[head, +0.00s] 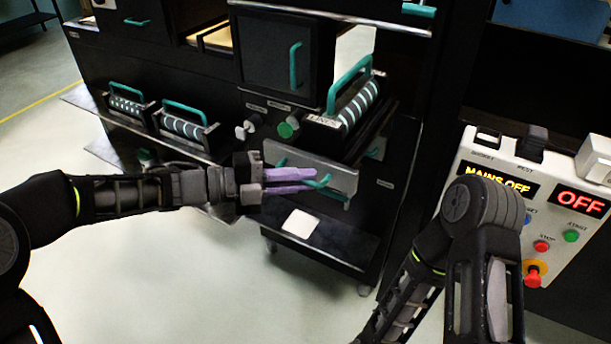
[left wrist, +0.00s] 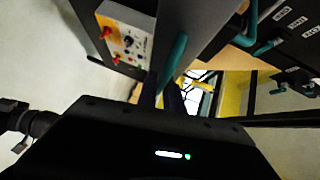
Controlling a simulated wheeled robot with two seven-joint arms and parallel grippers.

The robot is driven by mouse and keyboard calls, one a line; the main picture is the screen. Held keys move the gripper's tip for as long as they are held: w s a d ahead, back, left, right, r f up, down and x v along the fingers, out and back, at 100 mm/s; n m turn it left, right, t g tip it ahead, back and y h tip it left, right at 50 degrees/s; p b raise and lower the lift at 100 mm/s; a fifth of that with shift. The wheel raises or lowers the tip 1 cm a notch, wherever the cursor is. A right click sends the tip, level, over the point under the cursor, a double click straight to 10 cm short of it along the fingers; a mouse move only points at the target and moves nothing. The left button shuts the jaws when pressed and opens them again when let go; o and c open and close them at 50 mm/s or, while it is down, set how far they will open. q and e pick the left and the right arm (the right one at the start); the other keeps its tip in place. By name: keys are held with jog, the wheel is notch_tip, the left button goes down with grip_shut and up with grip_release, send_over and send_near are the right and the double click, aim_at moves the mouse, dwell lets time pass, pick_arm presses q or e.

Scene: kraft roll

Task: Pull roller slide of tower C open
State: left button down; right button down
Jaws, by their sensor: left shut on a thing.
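The roller slide of the tower has a grey front panel (head: 338,180) with a teal pull handle (head: 323,182) low on it. The panel stands out from the dark tower (head: 235,70). A striped roller unit (head: 359,105) with a teal carry handle (head: 347,84) sits above and behind the panel. My left gripper (head: 298,181), with purple fingers, is shut on the pull handle and partly hides it. In the left wrist view the dark fingers reach up near a teal bar (left wrist: 173,60). My right arm shows at lower right, but its gripper is out of sight.
Two more roller units (head: 127,105) (head: 186,128) sit on the left. Knobs (head: 287,128) stick out left of the slide. A control panel (head: 540,200) reading "MAINS OFF" and "OFF" stands at right. Open pale floor (head: 120,280) lies at lower left.

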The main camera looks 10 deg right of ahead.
pick_arm(q)
jog(key=shift+s+a, duration=0.55)
jog(key=shift+s, duration=0.2)
pick_arm(e)
jog(key=shift+s+a+f, duration=0.15)
jog(key=shift+s+a, duration=0.1)
jog(key=shift+s, duration=0.15)
pick_arm(q)
jog(key=c, duration=1.5)
grip_release()
jog(key=shift+a, duration=0.1)
jog(key=s+a+r, duration=0.1)
jog(key=a, duration=0.6)
jog(key=shift+a+b, duration=0.2)
jog(key=shift+b, duration=0.2)
pick_arm(e)
jog(key=shift+f, duration=0.35)
jog(key=shift+a, duration=0.1)
